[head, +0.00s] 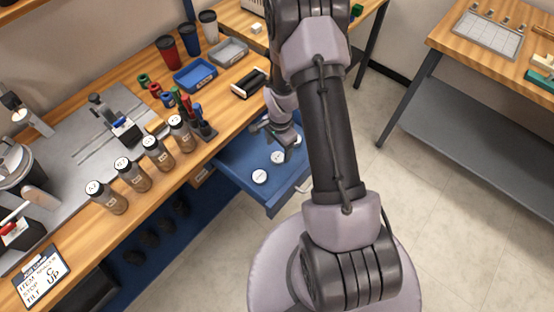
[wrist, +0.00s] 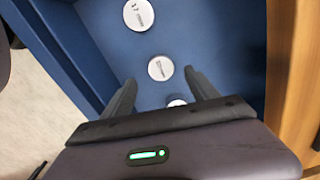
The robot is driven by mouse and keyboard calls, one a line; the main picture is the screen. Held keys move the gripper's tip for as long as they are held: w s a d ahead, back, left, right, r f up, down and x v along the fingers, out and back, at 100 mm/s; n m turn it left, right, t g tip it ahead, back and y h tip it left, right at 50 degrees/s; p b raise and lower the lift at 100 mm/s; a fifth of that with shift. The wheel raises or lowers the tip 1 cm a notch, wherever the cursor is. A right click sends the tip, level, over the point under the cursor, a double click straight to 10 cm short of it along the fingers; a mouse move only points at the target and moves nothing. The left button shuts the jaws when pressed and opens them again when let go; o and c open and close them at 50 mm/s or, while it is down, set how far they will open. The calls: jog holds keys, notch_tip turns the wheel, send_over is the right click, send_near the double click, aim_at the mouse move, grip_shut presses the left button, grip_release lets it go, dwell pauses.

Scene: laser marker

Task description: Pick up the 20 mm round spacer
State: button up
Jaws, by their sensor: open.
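Several white round spacers lie flat in an open blue drawer (head: 244,162). The head view shows one near the drawer's front corner (head: 260,176) and another further along (head: 278,157). In the wrist view one spacer is at the top (wrist: 139,14), one is in the middle (wrist: 160,68), and a third (wrist: 177,102) is partly hidden by my gripper. Their printed marks are too small to read, so I cannot tell which is 20 mm. My gripper (wrist: 161,78) is open and empty above the drawer, its fingertips on either side of the middle spacer in the picture.
The wooden bench (head: 230,95) edge runs close beside the drawer. On the bench stand brown labelled bottles (head: 181,132), a blue tray (head: 195,75), a grey tray (head: 229,52) and several cups. The drawer's side walls (wrist: 65,50) rise around the spacers.

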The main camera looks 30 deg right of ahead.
aim_at(278, 157)
notch_tip(278, 157, down, 6)
jog(key=b, duration=0.2)
jog(key=shift+w+r+b, duration=0.1)
jog(key=shift+w+b, duration=0.05)
jog(key=shift+b, duration=0.25)
jog(key=shift+r, duration=0.15)
jog(key=shift+c, duration=0.7)
grip_shut()
